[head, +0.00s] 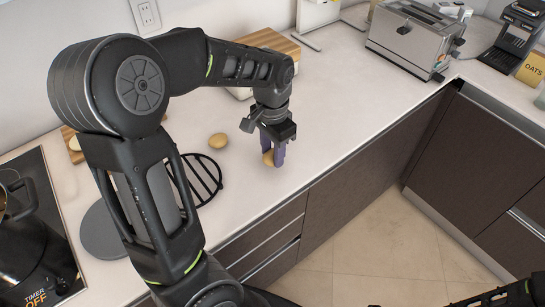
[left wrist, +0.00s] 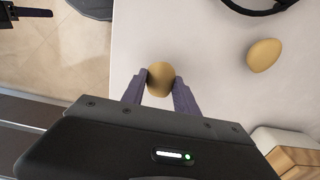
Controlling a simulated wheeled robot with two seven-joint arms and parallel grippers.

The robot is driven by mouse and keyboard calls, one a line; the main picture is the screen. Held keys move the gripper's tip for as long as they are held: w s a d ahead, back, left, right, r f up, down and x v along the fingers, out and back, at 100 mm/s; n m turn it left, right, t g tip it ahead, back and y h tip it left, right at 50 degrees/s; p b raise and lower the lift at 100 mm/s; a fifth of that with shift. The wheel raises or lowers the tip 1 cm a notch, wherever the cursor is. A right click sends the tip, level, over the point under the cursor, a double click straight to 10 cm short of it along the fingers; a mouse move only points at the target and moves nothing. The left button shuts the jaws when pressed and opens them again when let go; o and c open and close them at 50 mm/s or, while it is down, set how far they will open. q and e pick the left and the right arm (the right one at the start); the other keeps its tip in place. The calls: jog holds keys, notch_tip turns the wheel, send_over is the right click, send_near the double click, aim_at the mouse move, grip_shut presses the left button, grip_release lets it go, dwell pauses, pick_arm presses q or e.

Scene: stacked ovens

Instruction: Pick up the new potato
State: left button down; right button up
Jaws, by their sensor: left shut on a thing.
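A small yellow-brown potato (head: 268,158) is at the counter's front part, between the purple fingers of my left gripper (head: 274,156). In the left wrist view the potato (left wrist: 160,79) sits between the two fingertips (left wrist: 160,82), which close on its sides. The fingers hide part of it in the head view. I cannot tell whether it still touches the counter. A second potato (head: 218,140) lies loose on the counter to the left, and it also shows in the left wrist view (left wrist: 264,55). A part of my right arm (head: 510,294) shows at the lower right; its fingertips are not clear.
A black round trivet (head: 206,181) lies left of the gripper. A cooktop (head: 40,215) with a pot is at the far left. A toaster (head: 405,38) stands at the back right. The counter (head: 330,110) right of the gripper is clear.

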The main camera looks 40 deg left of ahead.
aim_at(272, 152)
pick_arm(q)
notch_tip(272, 152, up, 8)
jog(key=shift+f+b, duration=0.1)
jog(key=shift+b, duration=0.25)
dwell(0.4)
